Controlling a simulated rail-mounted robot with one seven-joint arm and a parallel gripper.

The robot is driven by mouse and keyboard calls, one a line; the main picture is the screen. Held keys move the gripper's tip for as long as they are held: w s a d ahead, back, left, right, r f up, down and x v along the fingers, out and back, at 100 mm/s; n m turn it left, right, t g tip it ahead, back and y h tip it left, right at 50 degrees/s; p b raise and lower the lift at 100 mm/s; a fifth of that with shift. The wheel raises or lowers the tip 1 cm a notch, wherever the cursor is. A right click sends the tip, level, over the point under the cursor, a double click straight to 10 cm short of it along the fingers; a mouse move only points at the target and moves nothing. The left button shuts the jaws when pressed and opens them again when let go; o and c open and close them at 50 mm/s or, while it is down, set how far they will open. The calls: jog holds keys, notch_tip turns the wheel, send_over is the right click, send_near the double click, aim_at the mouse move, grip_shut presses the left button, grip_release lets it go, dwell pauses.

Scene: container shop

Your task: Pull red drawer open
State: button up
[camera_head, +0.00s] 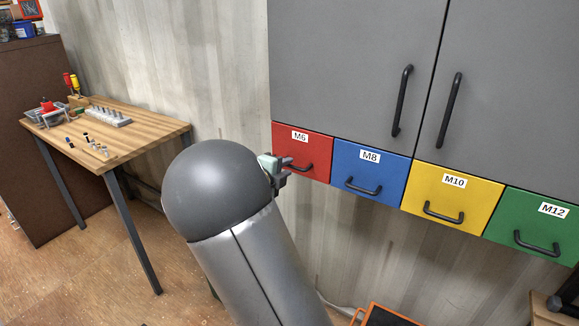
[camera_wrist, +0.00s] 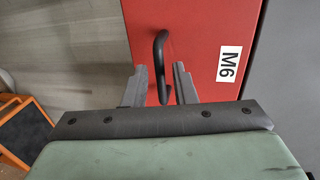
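The red drawer (camera_head: 315,148), labelled M6, is the leftmost of the coloured drawers under the grey cabinet. It looks flush with the blue drawer beside it. Its dark bar handle (camera_head: 300,167) is partly behind my gripper (camera_head: 285,167) in the head view. In the wrist view the red drawer front (camera_wrist: 205,40) fills the upper middle. The handle (camera_wrist: 161,55) runs down between the two fingers of my gripper (camera_wrist: 161,80). The fingers are apart, with a gap on either side of the handle. Contact with the handle is not visible.
The blue M8 (camera_head: 368,172), yellow M10 (camera_head: 450,196) and green M12 (camera_head: 535,228) drawers continue to the right. Grey cabinet doors (camera_head: 350,60) are above. A wooden table (camera_head: 150,130) with small parts stands left. An orange-edged object (camera_head: 385,315) is on the floor below.

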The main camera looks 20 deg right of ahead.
jog(key=shift+x, duration=1.3)
